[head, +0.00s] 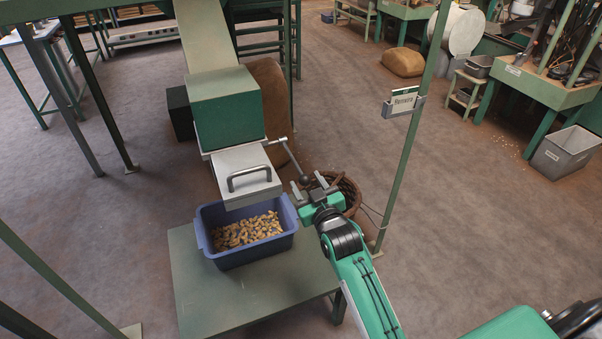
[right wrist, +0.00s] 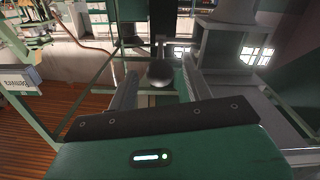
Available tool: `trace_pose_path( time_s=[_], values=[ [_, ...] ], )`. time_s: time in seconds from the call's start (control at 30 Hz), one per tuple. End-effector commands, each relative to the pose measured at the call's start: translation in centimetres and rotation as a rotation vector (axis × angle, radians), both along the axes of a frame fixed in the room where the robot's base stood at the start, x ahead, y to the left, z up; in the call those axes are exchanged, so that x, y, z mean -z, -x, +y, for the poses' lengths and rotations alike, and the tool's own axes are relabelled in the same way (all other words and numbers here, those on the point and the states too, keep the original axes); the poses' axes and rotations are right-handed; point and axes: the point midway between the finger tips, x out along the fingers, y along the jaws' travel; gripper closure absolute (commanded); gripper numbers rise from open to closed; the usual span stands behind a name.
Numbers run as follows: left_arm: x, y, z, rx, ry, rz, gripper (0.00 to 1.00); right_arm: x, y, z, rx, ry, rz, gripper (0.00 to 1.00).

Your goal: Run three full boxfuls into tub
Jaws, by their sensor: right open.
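A blue tub (head: 256,254) holding a layer of nuts (head: 246,231) stands on a low green table (head: 222,299). Above it is a pale metal box (head: 240,165) with a bar handle (head: 249,177), under a green hopper (head: 227,110). A lever (head: 277,141) sticks out on the right of the box and ends in a dark ball knob (head: 304,179). My right gripper (head: 309,184) is open at the knob. In the right wrist view the knob (right wrist: 159,72) shows between the open fingers; contact cannot be told. My left gripper is out of view.
A green post (head: 401,140) with a sign (head: 404,101) stands right of my right arm. A wicker basket (head: 349,190) sits behind the gripper and a brown sack (head: 270,90) behind the hopper. The table's front is bare.

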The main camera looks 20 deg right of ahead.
Motion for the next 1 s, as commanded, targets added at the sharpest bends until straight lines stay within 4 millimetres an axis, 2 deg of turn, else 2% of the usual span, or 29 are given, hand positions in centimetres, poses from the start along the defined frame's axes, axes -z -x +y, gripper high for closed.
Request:
trace_pose_path(
  time_s=[0.1,0.3,0.7,0.73,0.9,1.0],
  values=[
    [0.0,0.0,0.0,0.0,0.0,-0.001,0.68,-0.1,-2.0,0.0,0.0,0.0,-0.001,0.49],
    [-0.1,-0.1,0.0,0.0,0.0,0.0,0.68,0.0,-4.0,0.1,0.0,0.0,0.0,0.49],
    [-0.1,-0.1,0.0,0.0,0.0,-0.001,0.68,0.0,-4.7,0.1,0.0,0.0,0.0,0.49],
    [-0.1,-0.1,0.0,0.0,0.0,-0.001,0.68,0.0,-4.7,0.1,0.0,0.0,0.0,0.51],
    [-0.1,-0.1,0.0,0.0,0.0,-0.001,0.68,0.0,-4.7,0.1,0.0,0.0,0.0,0.84],
    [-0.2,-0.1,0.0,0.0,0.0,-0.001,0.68,0.0,-4.6,0.1,0.0,0.0,0.0,1.0]
  ],
)
